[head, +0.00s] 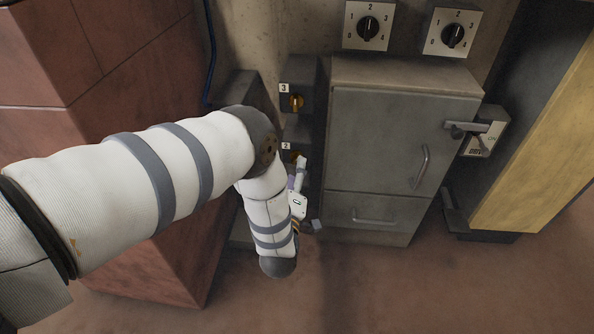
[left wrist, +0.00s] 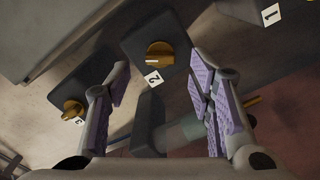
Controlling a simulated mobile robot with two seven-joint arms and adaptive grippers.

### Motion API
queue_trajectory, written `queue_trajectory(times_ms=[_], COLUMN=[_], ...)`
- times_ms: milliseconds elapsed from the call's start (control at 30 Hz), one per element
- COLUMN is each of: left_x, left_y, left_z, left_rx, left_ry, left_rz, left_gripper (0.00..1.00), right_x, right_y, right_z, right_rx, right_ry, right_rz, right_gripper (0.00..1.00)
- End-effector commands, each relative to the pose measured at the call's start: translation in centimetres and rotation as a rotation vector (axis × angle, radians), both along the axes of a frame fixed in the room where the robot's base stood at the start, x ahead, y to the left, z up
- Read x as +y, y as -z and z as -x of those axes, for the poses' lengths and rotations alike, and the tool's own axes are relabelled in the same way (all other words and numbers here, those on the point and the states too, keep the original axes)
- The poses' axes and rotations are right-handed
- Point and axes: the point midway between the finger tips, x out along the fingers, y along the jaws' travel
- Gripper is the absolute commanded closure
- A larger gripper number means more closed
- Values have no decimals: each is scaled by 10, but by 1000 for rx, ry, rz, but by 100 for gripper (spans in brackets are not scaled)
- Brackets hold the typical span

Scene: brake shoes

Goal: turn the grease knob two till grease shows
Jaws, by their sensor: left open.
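The grease knob two is an orange-yellow knob on a dark square block above a white "2" label. In the left wrist view knob two (left wrist: 160,54) shows clearly between and beyond my fingertips. In the head view knob two (head: 296,156) is partly hidden by my gripper. My left gripper (head: 297,174) is open, with its purple-padded fingers pointing at the knob; it also shows in the left wrist view (left wrist: 160,68). The fingers appear apart from the knob, with nothing between them. I see no grease. My right gripper is not in view.
Knob three (head: 296,102) sits above knob two on a similar block. A grey cabinet (head: 385,140) stands close on the right. Two numbered dials (head: 368,27) (head: 453,35) are on the wall. A reddish block (head: 60,140) stands left. A lever switch (head: 484,138) is beside the cabinet.

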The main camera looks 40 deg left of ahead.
Motion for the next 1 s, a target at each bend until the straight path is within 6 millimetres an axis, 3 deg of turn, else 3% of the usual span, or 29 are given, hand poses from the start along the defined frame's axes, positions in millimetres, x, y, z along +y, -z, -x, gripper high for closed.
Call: queue_trajectory(times_ms=[200, 467, 700, 1000], left_x=[15, 16, 16, 16], left_y=[2, 0, 1, 0], left_z=[-24, -27, -26, -26], left_rx=[3, 4, 4, 16], left_ry=[0, 1, 1, 2], left_rz=[-1, -1, -1, -22], left_gripper=[52, 52, 100, 100], right_x=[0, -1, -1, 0], right_y=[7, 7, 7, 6], right_z=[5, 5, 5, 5], right_rx=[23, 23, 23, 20], right_ry=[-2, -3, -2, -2], right_rz=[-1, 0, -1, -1], right_gripper=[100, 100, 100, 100])
